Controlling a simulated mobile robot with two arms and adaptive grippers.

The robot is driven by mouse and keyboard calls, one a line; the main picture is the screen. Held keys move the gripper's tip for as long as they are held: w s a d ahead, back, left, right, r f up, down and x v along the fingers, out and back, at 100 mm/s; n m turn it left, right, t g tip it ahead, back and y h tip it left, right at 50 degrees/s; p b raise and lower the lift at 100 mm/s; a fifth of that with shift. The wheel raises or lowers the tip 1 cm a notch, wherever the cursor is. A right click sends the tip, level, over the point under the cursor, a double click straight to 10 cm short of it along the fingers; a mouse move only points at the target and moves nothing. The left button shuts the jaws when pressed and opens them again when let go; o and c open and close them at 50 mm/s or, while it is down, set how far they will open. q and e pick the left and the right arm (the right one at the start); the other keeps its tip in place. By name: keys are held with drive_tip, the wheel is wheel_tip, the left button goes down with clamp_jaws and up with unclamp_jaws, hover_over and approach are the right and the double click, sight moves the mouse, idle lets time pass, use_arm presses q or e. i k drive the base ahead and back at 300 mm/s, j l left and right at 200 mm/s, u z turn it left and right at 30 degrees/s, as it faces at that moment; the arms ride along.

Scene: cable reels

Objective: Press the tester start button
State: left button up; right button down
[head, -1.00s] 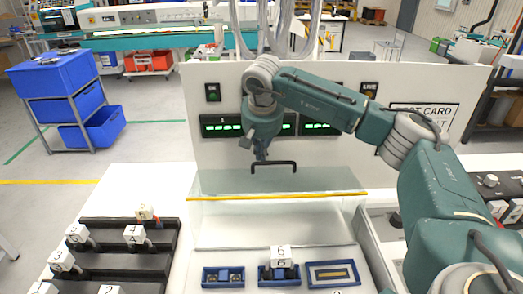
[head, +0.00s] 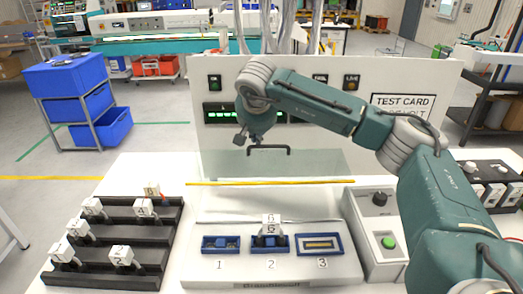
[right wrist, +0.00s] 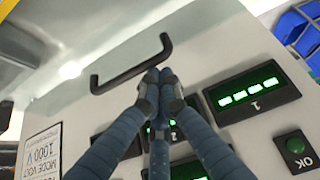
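A round green button (head: 388,242) sits on a grey control box (head: 361,226), right of the test bay, in the head view. A black knob (head: 379,198) is behind it on the same box. My right gripper (head: 240,140) is well to the left of the button, up against the tester's upright panel, near a black handle (head: 268,150). In the right wrist view its fingertips (right wrist: 158,78) are together just beside the handle (right wrist: 132,68), with nothing seen between them. My left gripper is not in view.
A clear cover with a yellow edge (head: 270,183) spans the bay. A block marked 6 (head: 270,229) stands in blue socket 2 (head: 270,244); sockets 1 and 3 flank it. A black rack (head: 150,262) of numbered blocks is at left. My right arm extends above the control box.

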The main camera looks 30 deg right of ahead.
sight(388, 243)
drive_tip(key=k+j, duration=0.4)
drive_tip(key=k, duration=0.15)
drive_tip(key=k+j, duration=0.45)
drive_tip(key=k, duration=0.05)
